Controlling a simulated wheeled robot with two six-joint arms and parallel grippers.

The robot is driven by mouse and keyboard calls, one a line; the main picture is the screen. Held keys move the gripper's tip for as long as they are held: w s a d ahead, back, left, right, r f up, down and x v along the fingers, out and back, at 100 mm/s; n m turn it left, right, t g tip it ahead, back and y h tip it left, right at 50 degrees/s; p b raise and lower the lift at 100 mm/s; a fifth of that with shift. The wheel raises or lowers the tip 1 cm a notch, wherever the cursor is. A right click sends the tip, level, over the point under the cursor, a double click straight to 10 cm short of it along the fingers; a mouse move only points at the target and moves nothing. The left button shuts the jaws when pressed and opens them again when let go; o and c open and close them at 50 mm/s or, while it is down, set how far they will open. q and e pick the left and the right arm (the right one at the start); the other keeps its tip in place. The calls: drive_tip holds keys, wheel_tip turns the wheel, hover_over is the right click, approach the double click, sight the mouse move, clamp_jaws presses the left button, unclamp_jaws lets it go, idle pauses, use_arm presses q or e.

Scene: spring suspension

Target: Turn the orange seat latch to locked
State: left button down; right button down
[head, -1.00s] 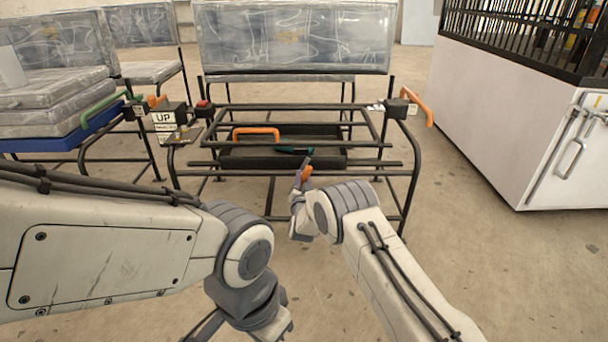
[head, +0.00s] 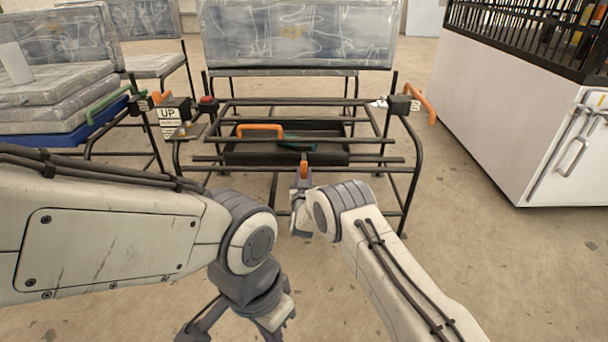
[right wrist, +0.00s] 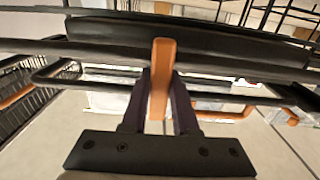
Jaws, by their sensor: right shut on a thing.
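A short orange latch handle (head: 304,167) stands roughly upright at the front bar of the black seat frame (head: 215,167). My right gripper (head: 303,178) is shut on it. In the right wrist view the orange latch handle (right wrist: 162,75) stands between the two dark fingers of my right gripper (right wrist: 160,95), its top reaching the dark bars. The latch's pivot is hidden. My left gripper (head: 240,320) hangs low in front of the frame, away from the latch, and its fingertips are cut off by the bottom edge.
A black tray (head: 335,157) in the frame holds a larger orange handle (head: 258,127) and a green-handled item (head: 297,138). Another orange handle (head: 420,104) sticks out at the frame's right corner. A white cabinet (head: 505,115) stands right. Wrapped cushions (head: 60,90) stand left.

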drive_tip(key=shift+f, duration=0.1)
drive_tip(key=c, duration=0.7)
unclamp_jaws()
drive_tip(key=shift+s, duration=0.25)
drive_tip(key=s+p, duration=0.6)
drive_tip(key=s, duration=0.4)
